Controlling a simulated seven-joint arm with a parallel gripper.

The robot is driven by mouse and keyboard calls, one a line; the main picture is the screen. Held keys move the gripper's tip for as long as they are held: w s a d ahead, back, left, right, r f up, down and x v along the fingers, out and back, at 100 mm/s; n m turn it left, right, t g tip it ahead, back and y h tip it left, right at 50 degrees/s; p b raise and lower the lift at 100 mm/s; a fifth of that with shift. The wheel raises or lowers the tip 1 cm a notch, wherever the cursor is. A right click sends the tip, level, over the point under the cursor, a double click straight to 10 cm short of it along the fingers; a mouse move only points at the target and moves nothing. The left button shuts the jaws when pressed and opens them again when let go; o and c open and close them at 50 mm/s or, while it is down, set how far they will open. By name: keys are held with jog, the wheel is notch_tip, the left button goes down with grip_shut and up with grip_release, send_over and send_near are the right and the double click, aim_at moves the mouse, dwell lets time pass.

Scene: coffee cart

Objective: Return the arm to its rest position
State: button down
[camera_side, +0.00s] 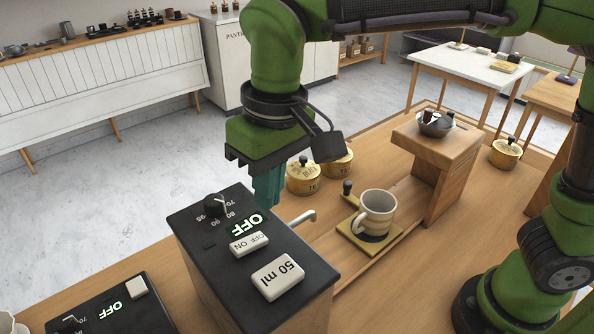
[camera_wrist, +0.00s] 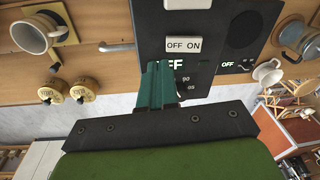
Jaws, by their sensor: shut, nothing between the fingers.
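My gripper (camera_side: 268,186) points down with its teal fingers just behind the black-topped machine (camera_side: 205,235) in the side view. The fingers are shut together with nothing between them. In the wrist view the gripper (camera_wrist: 160,66) lies across the edge of the machine's black panel (camera_wrist: 240,20), over its OFF display. I cannot tell whether the fingers touch the machine. My green arm reaches in from the right of the side view.
A striped mug (camera_side: 376,213) stands on a small board beside the machine's spout (camera_side: 303,218). Two yellow tins (camera_side: 303,180) stand behind the spout. A wooden stand (camera_side: 437,158) holds a bowl (camera_side: 434,126). Another black panel (camera_side: 115,308) is at front left.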

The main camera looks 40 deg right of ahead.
jog(key=s+d+f+m+t, duration=0.1)
jog(key=s+d+m+t, duration=0.2)
jog(key=d, duration=0.9)
jog(key=s+d+f+m+t+y, duration=0.1)
jog(key=s+d+m+t, duration=0.1)
jog(key=d, duration=1)
jog(key=shift+s+d+m+t, duration=0.35)
jog(key=shift+s+m+t, duration=0.05)
jog(key=shift+s+t, duration=0.45)
jog(key=shift+f, duration=0.1)
